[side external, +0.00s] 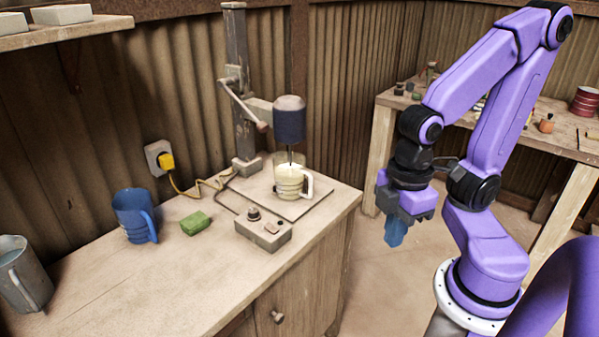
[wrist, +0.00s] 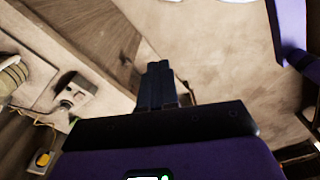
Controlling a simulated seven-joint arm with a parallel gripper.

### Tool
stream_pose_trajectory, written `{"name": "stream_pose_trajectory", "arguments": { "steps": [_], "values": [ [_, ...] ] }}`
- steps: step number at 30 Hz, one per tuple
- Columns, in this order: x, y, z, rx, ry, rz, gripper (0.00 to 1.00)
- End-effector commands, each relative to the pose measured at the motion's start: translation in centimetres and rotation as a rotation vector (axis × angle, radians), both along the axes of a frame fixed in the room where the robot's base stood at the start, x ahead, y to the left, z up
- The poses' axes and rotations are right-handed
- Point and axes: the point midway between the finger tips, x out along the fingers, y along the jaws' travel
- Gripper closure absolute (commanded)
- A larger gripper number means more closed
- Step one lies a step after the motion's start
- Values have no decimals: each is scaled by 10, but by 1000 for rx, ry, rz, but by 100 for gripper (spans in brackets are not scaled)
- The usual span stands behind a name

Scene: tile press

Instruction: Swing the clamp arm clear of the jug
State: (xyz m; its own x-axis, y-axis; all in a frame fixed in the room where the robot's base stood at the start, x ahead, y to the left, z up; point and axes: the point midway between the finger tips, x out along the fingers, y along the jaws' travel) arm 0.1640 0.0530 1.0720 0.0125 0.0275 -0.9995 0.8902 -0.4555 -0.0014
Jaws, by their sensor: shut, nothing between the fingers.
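The cream jug (side external: 289,184) stands upright on a flat board under the press column (side external: 237,80), its handle to the right. A dark blue cylindrical head (side external: 289,124) hangs over it on a short arm (side external: 261,110) from the column, probably the clamp arm. A thin shaft runs from the head down to the jug's mouth; I cannot tell how deep it goes. A lever (side external: 245,106) slants across the column. My gripper (side external: 395,234) is shut and empty, pointing down, well right of the bench and apart from the jug. Its blue fingers (wrist: 158,75) meet in the wrist view.
A control box (side external: 263,230) with knobs sits before the jug. A green sponge (side external: 195,223), blue mug (side external: 135,215) and grey jug (side external: 22,273) stand to the left. A yellow plug (side external: 166,161) and cable run along the wall. Open floor lies between bench and arm.

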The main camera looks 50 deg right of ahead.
Motion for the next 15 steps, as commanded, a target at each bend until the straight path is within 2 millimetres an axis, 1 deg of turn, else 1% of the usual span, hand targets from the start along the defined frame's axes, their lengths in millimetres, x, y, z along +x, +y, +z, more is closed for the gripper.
{"name": "stream_pose_trajectory", "arguments": {
  "steps": [4, 5, 6, 8, 9, 11, 14, 15],
  "values": [
    [0, 0, 0, 0, 0, 0, 100],
    [0, 0, 0, 0, 0, 0, 94],
    [0, 0, 0, 0, 0, -2, 80],
    [4, 1, 1, 1, -2, -12, 61],
    [8, 2, 2, 2, -6, -26, 54],
    [18, 3, 4, 5, -15, -58, 54],
    [46, 5, 9, 9, -39, -142, 54],
    [60, 5, 12, 11, -51, -183, 54]
  ]
}}
